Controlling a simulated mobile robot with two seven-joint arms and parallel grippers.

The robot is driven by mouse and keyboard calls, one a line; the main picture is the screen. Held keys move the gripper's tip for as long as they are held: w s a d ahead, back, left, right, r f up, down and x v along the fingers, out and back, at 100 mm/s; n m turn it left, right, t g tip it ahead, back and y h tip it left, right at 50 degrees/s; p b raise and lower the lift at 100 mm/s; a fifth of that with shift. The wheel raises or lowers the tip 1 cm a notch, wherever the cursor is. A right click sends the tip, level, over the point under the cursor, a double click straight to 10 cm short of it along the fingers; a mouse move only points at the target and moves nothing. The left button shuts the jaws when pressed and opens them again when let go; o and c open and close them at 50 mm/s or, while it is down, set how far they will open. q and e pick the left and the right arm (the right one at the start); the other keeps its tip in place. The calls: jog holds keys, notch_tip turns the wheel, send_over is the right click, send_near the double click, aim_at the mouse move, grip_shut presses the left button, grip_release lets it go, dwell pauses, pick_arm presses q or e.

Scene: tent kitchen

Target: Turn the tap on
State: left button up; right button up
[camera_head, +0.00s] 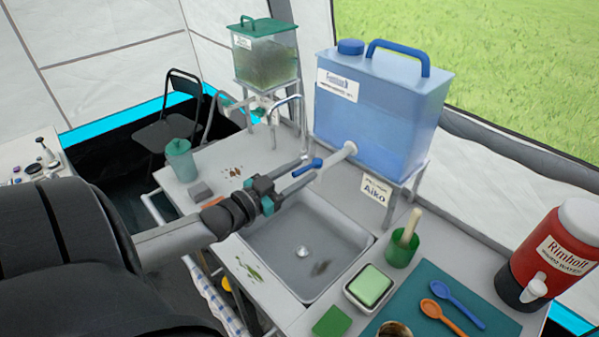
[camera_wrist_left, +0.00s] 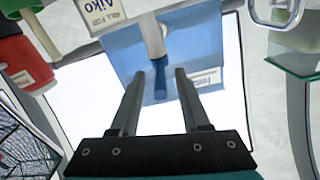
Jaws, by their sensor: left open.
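The tap with its pale spout (camera_head: 343,153) and blue lever (camera_head: 309,166) sticks out from the front of the blue water container (camera_head: 385,112), above the sink (camera_head: 305,243). In the left wrist view, the blue lever (camera_wrist_left: 160,82) hangs from the pale spout (camera_wrist_left: 153,37). My left gripper (camera_head: 304,169) is open at the lever. In the wrist view, its fingers (camera_wrist_left: 159,77) lie on either side of the lever, with gaps showing. I cannot tell how deep the lever sits between them. My right gripper is not in view.
A green-lidded tank (camera_head: 264,58) stands at the back, near a curved metal pipe (camera_head: 286,103). A green cup with a handle (camera_head: 402,243), a sponge dish (camera_head: 369,289) and a red drinks jug (camera_head: 555,250) stand to the right. The sink basin below is open.

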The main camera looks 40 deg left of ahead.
pick_arm(q)
jog(key=shift+w, duration=0.2)
grip_shut()
dwell(0.3)
dwell(1.1)
